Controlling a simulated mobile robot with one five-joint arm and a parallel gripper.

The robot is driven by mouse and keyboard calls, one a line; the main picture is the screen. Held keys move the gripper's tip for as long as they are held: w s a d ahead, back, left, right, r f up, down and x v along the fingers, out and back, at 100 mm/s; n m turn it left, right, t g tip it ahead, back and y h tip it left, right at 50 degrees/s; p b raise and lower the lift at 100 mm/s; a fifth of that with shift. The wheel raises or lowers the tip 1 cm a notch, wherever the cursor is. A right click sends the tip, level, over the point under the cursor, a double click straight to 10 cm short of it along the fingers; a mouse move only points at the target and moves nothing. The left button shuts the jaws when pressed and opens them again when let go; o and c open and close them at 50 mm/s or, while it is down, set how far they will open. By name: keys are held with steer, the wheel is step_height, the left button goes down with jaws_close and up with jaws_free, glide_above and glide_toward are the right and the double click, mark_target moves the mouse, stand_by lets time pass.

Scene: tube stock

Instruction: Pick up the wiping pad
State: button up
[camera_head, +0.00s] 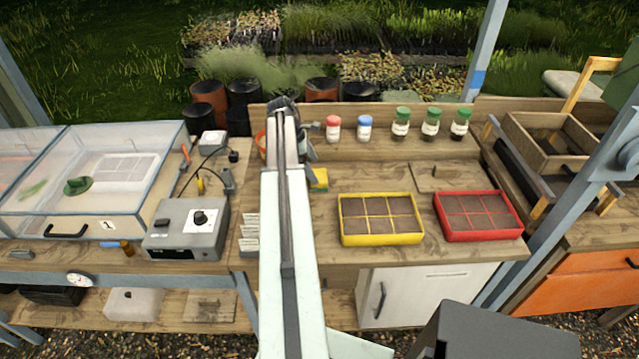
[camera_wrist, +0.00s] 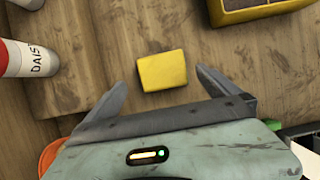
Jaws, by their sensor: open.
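The wiping pad (camera_wrist: 162,71) is a small yellow block lying flat on the wooden bench. In the wrist view it sits just beyond and between the fingertips of my gripper (camera_wrist: 162,80). The two fingers are spread apart with nothing between them that they touch. In the head view the pad (camera_head: 319,178) shows yellow with a green part, just right of my arm, and is partly hidden by it. My gripper's fingertips are mostly hidden behind my arm in the head view.
A yellow seed tray (camera_head: 381,239) and a red seed tray (camera_head: 478,233) lie to the right. A red-capped jar (camera_head: 333,128), a blue-capped jar (camera_head: 364,128) and several green-capped jars (camera_head: 401,122) stand along the back. A grey control box (camera_head: 187,230) is left. Bare wood surrounds the pad.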

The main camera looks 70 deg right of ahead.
mark_target(319, 175)
steer(key=b+x, duration=0.4)
steer(key=x, duration=0.1)
steer(key=shift+s+a+f+b, duration=0.15)
steer(key=shift+a+b, duration=0.05)
steer(key=shift+b, duration=0.1)
steer(key=shift+r, duration=0.2)
steer(key=c, duration=1.3)
steer(key=shift+r+p, duration=0.5)
steer(key=shift+p, duration=0.2)
step_height(319, 175, up, 3)
steer(key=p, duration=0.3)
steer(key=shift+r, duration=0.15)
steer(key=w+a, duration=0.1)
steer(key=a, duration=0.4)
steer(key=w+a, duration=0.1)
steer(key=a, duration=0.4)
steer(key=w+a+p, duration=0.1)
steer(key=a, duration=0.4)
steer(key=shift+w+a+r, duration=0.15)
steer(key=shift+a+r, duration=0.2)
